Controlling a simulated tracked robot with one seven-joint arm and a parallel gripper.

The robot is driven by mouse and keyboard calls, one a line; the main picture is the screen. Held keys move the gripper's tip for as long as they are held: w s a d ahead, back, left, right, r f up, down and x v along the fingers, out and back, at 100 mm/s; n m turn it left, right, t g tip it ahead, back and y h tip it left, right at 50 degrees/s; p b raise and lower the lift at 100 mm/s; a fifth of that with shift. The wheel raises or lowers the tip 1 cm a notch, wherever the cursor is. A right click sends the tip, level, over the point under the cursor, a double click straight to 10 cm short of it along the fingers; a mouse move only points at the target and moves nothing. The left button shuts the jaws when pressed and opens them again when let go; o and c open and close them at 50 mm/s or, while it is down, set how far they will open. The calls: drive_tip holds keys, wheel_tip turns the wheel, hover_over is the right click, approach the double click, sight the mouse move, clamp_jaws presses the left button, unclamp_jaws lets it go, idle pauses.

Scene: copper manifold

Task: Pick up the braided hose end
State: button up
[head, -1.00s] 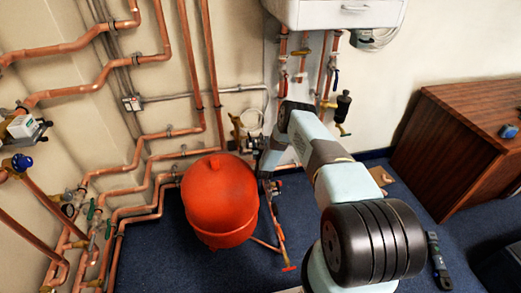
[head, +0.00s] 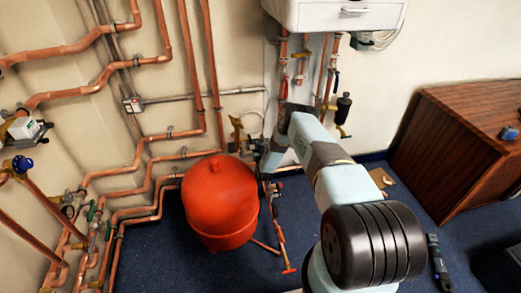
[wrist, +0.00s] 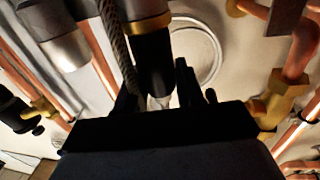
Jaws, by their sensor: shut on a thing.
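In the wrist view, a grey braided hose (wrist: 118,45) comes down from the top edge, beside a dark cylindrical fitting (wrist: 154,62) with a brass collar (wrist: 150,23). My gripper (wrist: 156,92) has its dark fingers on either side of the fitting's lower part, shut on the braided hose end. The exact contact is dark, and I cannot tell where the braid joins the fitting. In the head view, my gripper is low by the wall, right of the red vessel, mostly hidden by my arm; the hose end cannot be made out there.
The red vessel (head: 219,203) stands close left of my gripper. A white boiler (head: 345,13) hangs above, with copper pipes and valves (head: 301,66) below it. Copper pipes (head: 150,150) line the left wall. A wooden cabinet (head: 450,150) stands right. Blue carpet lies between.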

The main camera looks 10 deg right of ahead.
sight(260, 143)
drive_tip(key=shift+r, duration=0.45)
wheel_tip(260, 143, up, 2)
drive_tip(key=shift+w+r, duration=0.1)
drive_tip(key=shift+r, duration=0.15)
drive_tip(key=s+r, duration=0.9)
drive_tip(key=s, duration=0.5)
drive_tip(key=shift+r, duration=0.35)
drive_tip(key=shift+r, duration=0.1)
wheel_tip(260, 143, up, 4)
drive_tip(key=shift+r, duration=0.15)
drive_tip(key=shift+s, duration=0.1)
